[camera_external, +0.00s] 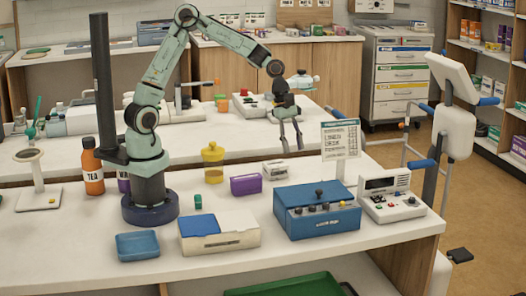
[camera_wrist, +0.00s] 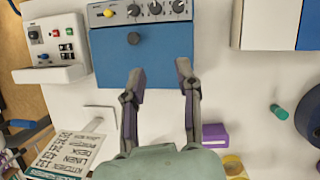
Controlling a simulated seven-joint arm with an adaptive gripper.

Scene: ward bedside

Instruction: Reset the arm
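My gripper (camera_external: 291,136) hangs in the air above the white table, pointing down, with its fingers apart and nothing between them. In the wrist view my gripper (camera_wrist: 159,80) also shows two separated fingers over the edge of the blue box (camera_wrist: 168,62). In the external view the blue box (camera_external: 318,222) with knobs stands on the table, below and to the right of my gripper. My arm rises from its dark blue base, bends at a high elbow and reaches to the right.
A purple box (camera_external: 245,184), a yellow jar (camera_external: 213,171) and a sign (camera_external: 341,139) stand nearby. A white device (camera_external: 391,198) is at the right. A white box with a blue lid (camera_external: 219,232), a blue tray (camera_external: 138,246) and an orange bottle (camera_external: 92,168) surround my base.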

